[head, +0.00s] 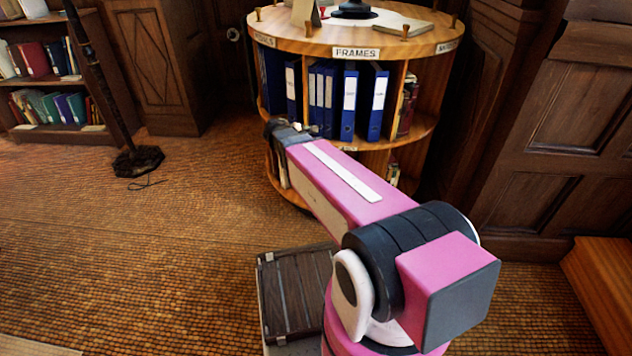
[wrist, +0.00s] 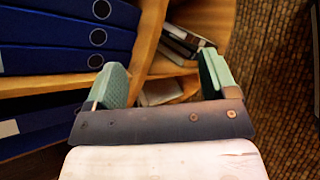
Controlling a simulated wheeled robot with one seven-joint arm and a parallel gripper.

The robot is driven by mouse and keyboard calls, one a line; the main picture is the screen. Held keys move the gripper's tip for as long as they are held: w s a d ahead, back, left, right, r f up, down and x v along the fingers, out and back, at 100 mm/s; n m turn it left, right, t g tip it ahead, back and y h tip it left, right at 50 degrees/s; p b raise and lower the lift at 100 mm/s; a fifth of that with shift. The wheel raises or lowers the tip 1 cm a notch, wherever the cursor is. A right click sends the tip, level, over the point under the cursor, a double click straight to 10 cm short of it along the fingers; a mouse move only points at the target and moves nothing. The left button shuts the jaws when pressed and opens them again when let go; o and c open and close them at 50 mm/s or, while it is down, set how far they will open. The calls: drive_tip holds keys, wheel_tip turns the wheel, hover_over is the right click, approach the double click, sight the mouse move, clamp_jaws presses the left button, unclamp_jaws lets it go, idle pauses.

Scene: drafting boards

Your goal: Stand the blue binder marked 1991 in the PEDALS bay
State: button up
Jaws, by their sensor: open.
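Several blue binders (head: 349,103) stand upright in the FRAMES bay of a round wooden shelf unit (head: 415,128). Another blue binder (head: 291,90) stands in the bay to its left. Their spine labels are too small to read, so I cannot tell which is 1991. My gripper (head: 288,132) is in front of the unit's left part, partly hidden by my arm. In the wrist view my gripper (wrist: 163,80) is open, with nothing held between its green pads. Blue binders with round finger holes (wrist: 97,37) lie to its left in the picture.
The unit's top (head: 330,40) carries small pegs and a dark-based object. A dark stand (head: 138,160) is at left. The floor at left is mostly clear.

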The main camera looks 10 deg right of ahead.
drive_tip(key=s+f+m+g+y, duration=0.2)
drive_tip(key=s+f+m+y, duration=0.1)
drive_tip(key=s+m+y, duration=0.2)
drive_tip(key=s+f+m+g+y, duration=0.2)
drive_tip(key=s+m+y, duration=0.3)
drive_tip(key=s+m, duration=0.5)
drive_tip(key=s+f, duration=0.1)
drive_tip(key=s, duration=0.2)
drive_tip(key=shift+a+f+g, duration=0.2)
drive_tip(key=shift+a+g, duration=0.1)
drive_tip(key=shift+a, duration=0.05)
